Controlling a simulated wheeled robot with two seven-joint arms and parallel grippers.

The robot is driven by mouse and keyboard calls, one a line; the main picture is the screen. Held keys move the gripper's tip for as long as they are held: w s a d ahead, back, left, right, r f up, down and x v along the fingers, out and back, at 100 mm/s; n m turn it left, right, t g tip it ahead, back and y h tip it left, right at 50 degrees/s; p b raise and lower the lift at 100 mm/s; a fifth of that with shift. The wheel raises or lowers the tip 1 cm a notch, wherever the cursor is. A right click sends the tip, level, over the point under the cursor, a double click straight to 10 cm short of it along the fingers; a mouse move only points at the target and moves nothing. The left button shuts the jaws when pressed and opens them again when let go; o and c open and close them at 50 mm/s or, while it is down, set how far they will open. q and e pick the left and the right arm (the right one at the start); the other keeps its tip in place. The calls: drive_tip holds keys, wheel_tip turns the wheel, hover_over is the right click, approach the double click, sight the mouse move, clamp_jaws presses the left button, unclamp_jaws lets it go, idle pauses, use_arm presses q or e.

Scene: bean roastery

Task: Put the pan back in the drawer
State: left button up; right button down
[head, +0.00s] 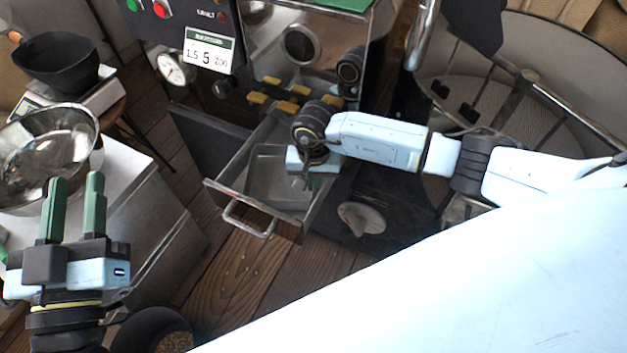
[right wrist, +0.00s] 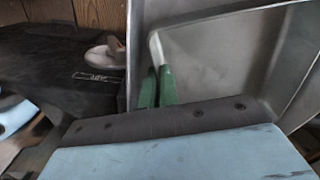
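The drawer (head: 222,194) is pulled out of the roaster, its wire handle (head: 250,222) towards me. The grey metal pan (head: 268,178) is within the drawer's outline; I cannot tell whether it rests on the drawer floor. My right gripper (head: 304,178) is over the drawer's right side, and its fingertips are largely hidden in the head view. In the right wrist view its green fingers (right wrist: 157,88) are close together around the pan's pale rim, with the pan's inside (right wrist: 215,60) to the right. My left gripper (head: 74,192) is open and empty, in front of the steel bowl.
The steel bowl (head: 45,150) and a black pan-like vessel on a scale (head: 55,65) stand at the left. The roaster's control panel (head: 190,30) is behind the drawer. A small pale scoop-like object (head: 362,218) lies right of the drawer. A round mesh cooling bin (head: 530,80) is at the right.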

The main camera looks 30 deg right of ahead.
drive_tip(key=shift+f, duration=0.1)
drive_tip(key=c, duration=1.9)
unclamp_jaws()
drive_tip(key=shift+c, duration=0.2)
use_arm(q)
drive_tip(key=shift+r, duration=0.3)
